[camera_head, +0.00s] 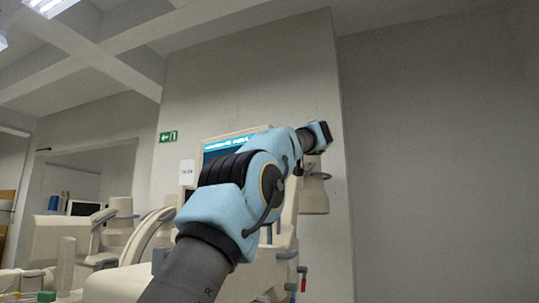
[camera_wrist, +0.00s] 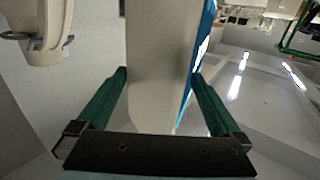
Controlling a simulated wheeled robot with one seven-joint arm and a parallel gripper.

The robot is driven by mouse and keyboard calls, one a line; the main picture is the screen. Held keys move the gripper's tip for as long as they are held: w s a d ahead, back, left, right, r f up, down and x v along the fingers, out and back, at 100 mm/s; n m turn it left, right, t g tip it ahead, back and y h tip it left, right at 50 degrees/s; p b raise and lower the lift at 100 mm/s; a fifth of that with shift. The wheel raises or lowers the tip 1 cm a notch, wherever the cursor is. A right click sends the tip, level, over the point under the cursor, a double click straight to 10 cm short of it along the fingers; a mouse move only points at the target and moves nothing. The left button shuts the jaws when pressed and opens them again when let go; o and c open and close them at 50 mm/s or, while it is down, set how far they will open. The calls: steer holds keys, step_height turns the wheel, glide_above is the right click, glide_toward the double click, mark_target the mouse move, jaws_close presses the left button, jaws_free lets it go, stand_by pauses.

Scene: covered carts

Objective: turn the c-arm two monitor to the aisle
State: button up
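The monitor (camera_head: 236,140) is a beige housing with a blue-lit screen, in the middle of the head view. My arm hides much of it. My gripper (camera_head: 325,135) is beyond the monitor's right side in that view, and its fingers are hard to make out. In the wrist view the beige edge of the monitor (camera_wrist: 158,60) stands between the two green fingers of my gripper (camera_wrist: 160,73), with the blue screen on the right. The fingers are wide apart. The tips look very near the housing; I cannot tell if they touch it.
A beige C-arm part (camera_wrist: 45,30) hangs left of the fingers in the wrist view. More beige medical equipment (camera_head: 60,238) stands at the left in the head view. A wall pillar (camera_head: 260,80) rises behind the monitor. The right side shows only bare wall.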

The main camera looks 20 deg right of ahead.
steer(key=s+d, duration=0.8)
steer(key=shift+s+d+f, duration=0.2)
steer(key=shift+s+f, duration=0.05)
steer(key=shift+f, duration=0.1)
stand_by(0.9)
stand_by(0.5)
steer(key=b+v, duration=0.3)
steer(key=v, duration=0.7)
steer(key=shift+s, duration=0.4)
steer(key=shift+d, duration=0.1)
